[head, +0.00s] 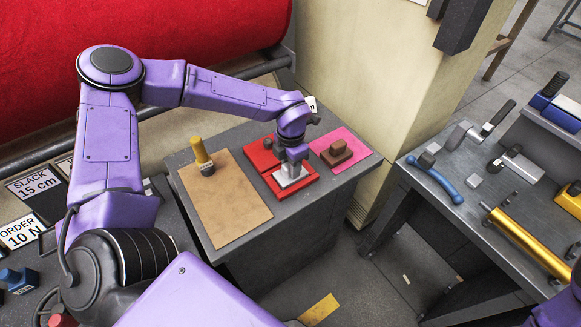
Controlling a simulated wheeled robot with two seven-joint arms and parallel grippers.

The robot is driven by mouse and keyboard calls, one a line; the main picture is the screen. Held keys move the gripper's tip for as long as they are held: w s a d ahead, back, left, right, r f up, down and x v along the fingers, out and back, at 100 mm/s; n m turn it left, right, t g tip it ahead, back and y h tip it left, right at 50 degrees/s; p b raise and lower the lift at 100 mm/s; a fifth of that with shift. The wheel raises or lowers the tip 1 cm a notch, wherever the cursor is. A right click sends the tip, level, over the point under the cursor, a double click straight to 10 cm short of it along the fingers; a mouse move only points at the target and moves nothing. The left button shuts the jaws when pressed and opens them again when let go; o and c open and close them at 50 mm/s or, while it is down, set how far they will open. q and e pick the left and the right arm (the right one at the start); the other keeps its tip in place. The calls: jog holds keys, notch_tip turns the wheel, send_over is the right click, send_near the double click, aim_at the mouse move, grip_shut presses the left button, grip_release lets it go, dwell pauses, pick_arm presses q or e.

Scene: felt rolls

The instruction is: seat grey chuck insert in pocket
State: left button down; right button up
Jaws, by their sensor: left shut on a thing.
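My left gripper (292,160) points down over the red plate (308,183) on the middle table. It is shut on the light grey chuck insert (288,177), whose lower part shows under the jaws. The insert is at the red plate, roughly upright. I cannot tell whether it touches the plate or sits in the pocket. The pocket itself is hidden by the gripper and the insert. My right gripper is not in view; only a purple piece of my right side shows at the lower right edge.
A tan board (230,205) with a yellow-handled tool (201,152) lies left of the red plate. A brown block (337,154) sits on a pink mat (357,143) to the right. A pillar (370,80) stands behind. Tools crowd the right bench (455,215).

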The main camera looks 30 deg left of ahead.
pick_arm(q)
jog(key=shift+f, duration=0.35)
dwell(0.4)
jog(key=c, duration=0.6)
grip_release()
jog(key=shift+c, duration=0.2)
notch_tip(320, 180, up, 10)
jog(key=shift+r+b, duration=0.25)
jog(key=shift+b, duration=0.95)
